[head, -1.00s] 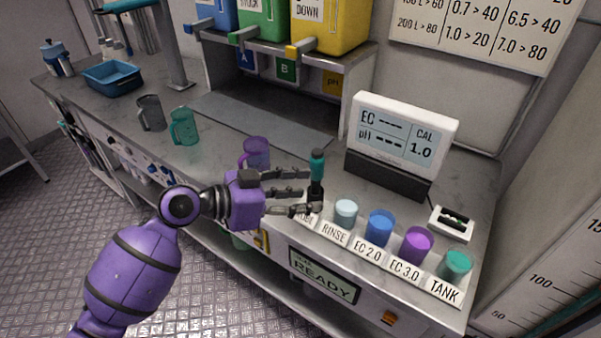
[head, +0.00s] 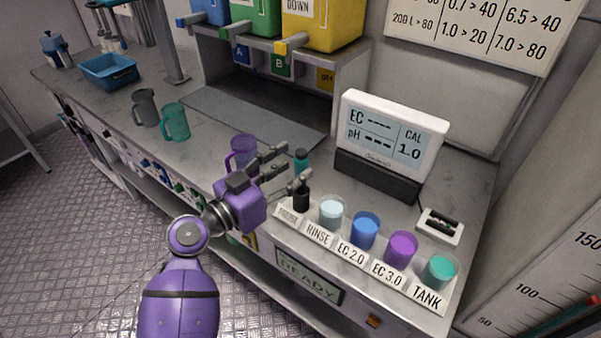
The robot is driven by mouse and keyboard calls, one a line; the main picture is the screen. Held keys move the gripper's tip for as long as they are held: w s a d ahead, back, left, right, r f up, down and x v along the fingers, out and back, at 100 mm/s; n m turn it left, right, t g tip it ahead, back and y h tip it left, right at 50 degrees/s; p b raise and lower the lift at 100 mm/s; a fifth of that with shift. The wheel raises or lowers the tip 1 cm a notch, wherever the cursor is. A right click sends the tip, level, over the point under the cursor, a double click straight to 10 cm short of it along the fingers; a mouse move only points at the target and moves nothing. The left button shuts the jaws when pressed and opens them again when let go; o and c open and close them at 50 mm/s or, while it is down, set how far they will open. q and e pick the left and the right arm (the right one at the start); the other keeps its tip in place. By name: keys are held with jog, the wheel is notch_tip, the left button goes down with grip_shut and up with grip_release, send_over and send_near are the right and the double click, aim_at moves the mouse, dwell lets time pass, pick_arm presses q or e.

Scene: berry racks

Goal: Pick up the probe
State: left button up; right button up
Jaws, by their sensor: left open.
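The probe (head: 301,160) has a teal upper end and stands upright at the left end of the row of labelled cups. A black part (head: 301,198) is below it, behind the leftmost label, which is hard to read. My left gripper (head: 294,165) is open, with its grey fingers spread at the probe. They cover the middle of the probe, and I cannot tell whether they touch it. My right gripper is not in view.
Cups for rinse (head: 331,211), EC 2.0 (head: 364,231), EC 3.0 (head: 401,250) and tank (head: 439,272) stand right of the probe. The meter (head: 392,131) is behind them. A purple mug (head: 242,150) stands close behind my left gripper.

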aim_at(296, 165)
pick_arm(q)
jog(key=x, duration=0.2)
jog(key=shift+w+d+r, duration=0.2)
jog(key=shift+d+r, duration=0.1)
jog(key=shift+d, duration=0.05)
jog(key=shift+w+d+f+p, duration=0.2)
jog(key=shift+w+d+p, duration=0.05)
jog(key=shift+p, duration=0.05)
jog(key=shift+c, duration=0.3)
grip_shut()
